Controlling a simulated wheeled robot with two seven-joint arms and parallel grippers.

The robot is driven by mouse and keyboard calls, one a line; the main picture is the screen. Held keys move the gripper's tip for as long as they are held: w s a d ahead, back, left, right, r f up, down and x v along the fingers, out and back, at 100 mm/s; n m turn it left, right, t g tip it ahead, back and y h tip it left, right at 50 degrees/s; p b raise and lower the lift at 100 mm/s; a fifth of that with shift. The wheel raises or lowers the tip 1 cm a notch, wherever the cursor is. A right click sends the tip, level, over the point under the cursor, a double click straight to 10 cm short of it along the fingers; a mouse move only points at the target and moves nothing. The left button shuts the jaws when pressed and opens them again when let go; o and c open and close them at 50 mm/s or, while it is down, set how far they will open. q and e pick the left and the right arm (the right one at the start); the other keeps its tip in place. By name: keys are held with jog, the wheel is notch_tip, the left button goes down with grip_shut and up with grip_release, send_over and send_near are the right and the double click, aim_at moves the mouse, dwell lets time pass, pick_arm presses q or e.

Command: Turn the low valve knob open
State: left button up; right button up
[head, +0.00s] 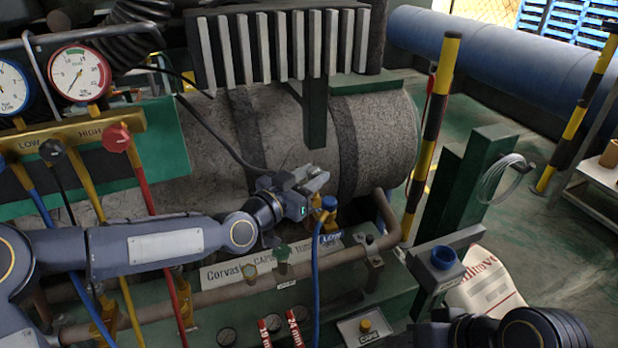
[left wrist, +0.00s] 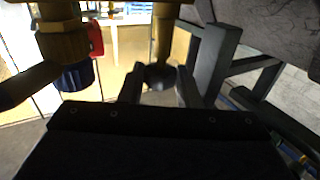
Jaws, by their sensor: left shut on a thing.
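My left gripper (head: 318,178) is beside a blue knob (head: 329,203) near a tag reading LOW (head: 330,239). In the left wrist view, my left gripper (left wrist: 159,88) is shut on a dark rounded knob (left wrist: 160,75) below a yellowish stem. A blue knob under brass fittings (left wrist: 76,76) is to the left of the fingers there. In the head view the held part is hidden by the gripper; I cannot tell its label. My right arm shows at the bottom right, but its jaws are not visible.
A gauge manifold (head: 70,142) with LOW and HIGH markings and a red knob (head: 117,138) stands at left, with hoses hanging. A grey cylinder (head: 385,140) lies behind my left gripper. A pipe (head: 225,290) runs in front. Green posts (head: 480,180) stand at right.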

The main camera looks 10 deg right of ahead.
pick_arm(q)
jog(key=shift+s+d+f+n+t+y, duration=0.2)
jog(key=shift+s+d+n+t+y, duration=0.15)
jog(key=shift+t+y, duration=0.2)
jog(key=shift+w+a+n+t+y, duration=0.15)
jog(key=shift+a+n+t+y, duration=0.1)
jog(key=shift+n, duration=0.1)
jog(key=o, duration=1)
jog(key=shift+w+r, duration=0.1)
jog(key=shift+r, duration=0.05)
jog(key=v, duration=0.8)
